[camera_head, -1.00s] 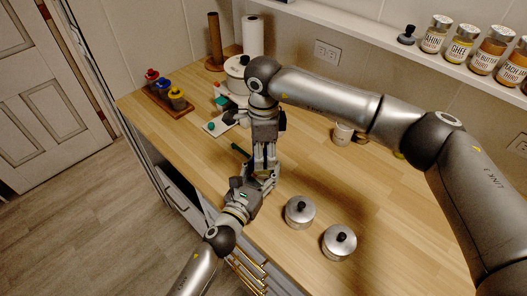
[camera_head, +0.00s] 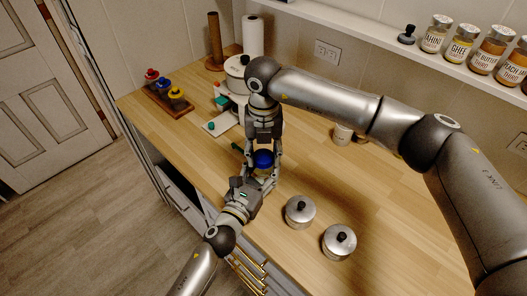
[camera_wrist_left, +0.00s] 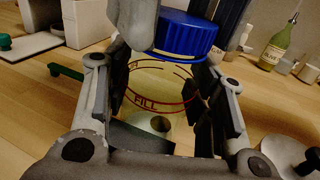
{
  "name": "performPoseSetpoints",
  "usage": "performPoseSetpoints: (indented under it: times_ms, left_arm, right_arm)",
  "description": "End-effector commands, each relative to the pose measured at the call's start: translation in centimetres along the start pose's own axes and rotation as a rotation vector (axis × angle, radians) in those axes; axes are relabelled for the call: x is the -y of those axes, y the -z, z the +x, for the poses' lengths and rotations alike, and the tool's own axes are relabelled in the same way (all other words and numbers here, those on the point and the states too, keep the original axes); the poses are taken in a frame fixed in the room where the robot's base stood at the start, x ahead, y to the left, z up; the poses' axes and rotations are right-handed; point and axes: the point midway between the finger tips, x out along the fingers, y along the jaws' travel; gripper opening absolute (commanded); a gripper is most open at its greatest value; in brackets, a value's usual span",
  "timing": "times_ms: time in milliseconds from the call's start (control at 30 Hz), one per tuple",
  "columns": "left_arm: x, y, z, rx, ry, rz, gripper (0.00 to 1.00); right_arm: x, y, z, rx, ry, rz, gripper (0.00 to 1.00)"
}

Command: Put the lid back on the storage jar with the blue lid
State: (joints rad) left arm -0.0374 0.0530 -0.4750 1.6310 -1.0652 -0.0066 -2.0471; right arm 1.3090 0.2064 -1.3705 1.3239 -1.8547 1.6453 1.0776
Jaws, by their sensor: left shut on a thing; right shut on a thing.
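The clear storage jar (camera_wrist_left: 160,100), with red marking lines and the word FILL, stands upright between the fingers of my left gripper (camera_wrist_left: 165,125). My left gripper, low in the head view (camera_head: 258,184), is shut on the jar. The blue lid (camera_wrist_left: 185,36) is at the top of the jar; it also shows in the head view (camera_head: 263,159). My right gripper (camera_head: 264,158) points down from above and is shut on the lid, with a finger on each side. I cannot tell whether the lid is seated on the rim. The jar is mostly hidden in the head view.
Two silver lidded pots (camera_head: 300,213) (camera_head: 340,242) stand to the right. A white board (camera_head: 219,125), a rack of coloured-top items (camera_head: 168,96) and a paper towel roll (camera_head: 252,37) are at the back left. A mug (camera_head: 342,133) stands behind. The right counter is mostly clear.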

Motion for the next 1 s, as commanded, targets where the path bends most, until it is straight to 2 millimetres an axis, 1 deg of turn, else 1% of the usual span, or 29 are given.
performPoseSetpoints:
  times_ms: [133, 167, 300, 367, 633, 733, 867, 1000]
  left_arm:
    - [0.1, 0.0, 0.0, 0.0, 0.001, 0.001, 0.0]
    - [0.1, 0.0, 0.0, 0.0, 0.001, 0.001, 0.0]
    - [0.1, 0.0, 0.0, 0.0, 0.001, 0.001, 0.0]
    - [0.1, 0.0, 0.0, 0.0, 0.001, 0.001, 0.0]
    - [0.1, 0.0, 0.0, 0.0, 0.001, 0.0, 0.0]
    - [0.1, 0.0, 0.0, 0.0, 0.001, 0.0, 0.0]
    - [0.0, 0.0, 0.0, 0.0, 0.001, 0.0, 0.0]
    - [0.0, 0.0, 0.0, 0.0, 0.001, 0.0, 0.0]
  right_arm:
    - [0.0, -0.1, 0.0, 0.002, -0.001, 0.007, 0.16]
    - [0.0, -0.1, 0.0, 0.002, -0.001, 0.007, 0.46]
    - [0.0, -0.1, 0.0, 0.002, -0.001, 0.006, 0.64]
    - [0.0, -0.1, 0.0, 0.001, -0.001, 0.006, 0.7]
    - [0.0, 0.0, 0.0, 0.001, 0.0, 0.004, 0.7]
    - [0.0, -0.1, -0.4, 0.002, -0.001, 0.004, 0.7]
    - [-0.1, -0.1, -2.1, 0.004, -0.003, 0.004, 0.7]
    - [0.0, -0.1, -5.0, 0.005, -0.002, 0.004, 0.7]
